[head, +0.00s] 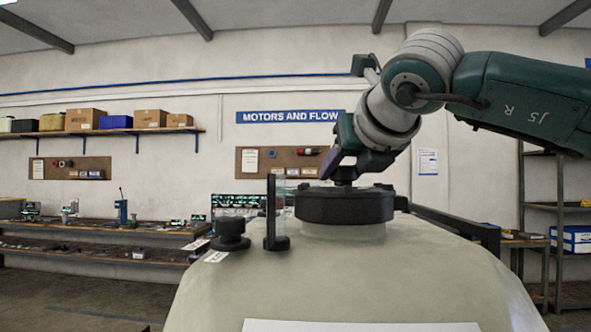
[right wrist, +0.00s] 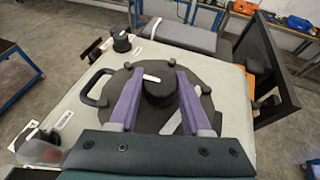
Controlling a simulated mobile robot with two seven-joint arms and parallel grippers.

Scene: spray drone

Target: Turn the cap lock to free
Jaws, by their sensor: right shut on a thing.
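A wide black round cap (head: 345,206) sits on top of a pale tank (head: 400,275). It also shows in the right wrist view (right wrist: 115,108), with a raised round black knob (right wrist: 158,92) at its middle. The knob bears a short white bar near its upper edge. A second white mark lies on the cap, partly behind a finger. My right gripper (head: 347,172) reaches down onto the cap's centre. In the right wrist view its purple fingers (right wrist: 158,80) stand on both sides of the knob, shut on it. My left gripper is not in view.
A small black fitting (head: 231,235) and an upright clear-and-black piece (head: 277,213) stand on the tank left of the cap. Dark bars (head: 445,218) run along the tank's right side. Benches with parts (head: 110,240) line the back wall.

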